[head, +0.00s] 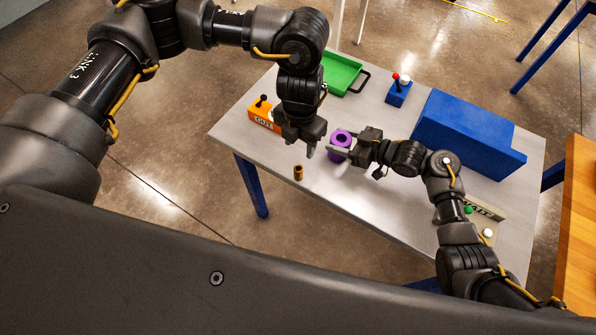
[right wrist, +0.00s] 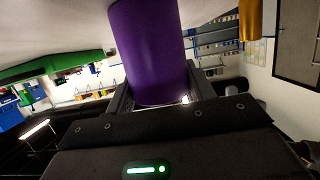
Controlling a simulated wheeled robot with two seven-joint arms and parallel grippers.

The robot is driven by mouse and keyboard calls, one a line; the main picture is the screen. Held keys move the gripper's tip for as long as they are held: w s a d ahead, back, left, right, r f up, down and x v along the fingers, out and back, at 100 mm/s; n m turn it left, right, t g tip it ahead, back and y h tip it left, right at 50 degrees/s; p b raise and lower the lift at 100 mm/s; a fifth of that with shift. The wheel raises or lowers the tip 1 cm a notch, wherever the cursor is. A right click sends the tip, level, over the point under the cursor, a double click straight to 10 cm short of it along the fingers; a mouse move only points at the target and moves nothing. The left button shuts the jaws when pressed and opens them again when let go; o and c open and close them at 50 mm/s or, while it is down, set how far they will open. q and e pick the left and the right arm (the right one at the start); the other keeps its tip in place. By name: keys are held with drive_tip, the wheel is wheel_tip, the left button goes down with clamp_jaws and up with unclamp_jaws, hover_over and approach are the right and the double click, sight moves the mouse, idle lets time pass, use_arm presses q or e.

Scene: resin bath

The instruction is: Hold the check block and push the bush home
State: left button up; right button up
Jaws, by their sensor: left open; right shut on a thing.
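The check block is a purple cylinder (head: 339,144) with a dark hole in its top, standing upright near the middle of the table. My right gripper (head: 343,149) is shut on it from the right. In the right wrist view the purple check block (right wrist: 148,50) fills the space between the fingers. The bush, a small brass-coloured hollow cylinder (head: 298,173), stands upright on the table, apart from the block, near the front edge. It also shows in the right wrist view (right wrist: 250,18). My left gripper (head: 301,149) points down, open and empty, above and behind the bush, left of the block.
An orange box marked OUT (head: 262,115) sits left, partly behind my left arm. A green tray (head: 341,74) and a small blue switch box (head: 398,94) are at the back. A large blue box (head: 462,132) stands back right. A beige WAIT panel (head: 487,211) lies right.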

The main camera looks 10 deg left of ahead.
sight(298, 169)
use_arm(q)
drive_tip(key=shift+s+d+n, duration=0.1)
drive_tip(key=shift+n, duration=0.5)
wheel_tip(298, 169, down, 7)
drive_tip(key=shift+r, duration=0.1)
drive_tip(key=f, duration=0.4)
drive_tip(key=shift+s, duration=0.35)
drive_tip(key=shift+f, duration=0.6)
drive_tip(key=shift+c, duration=0.4)
clamp_jaws()
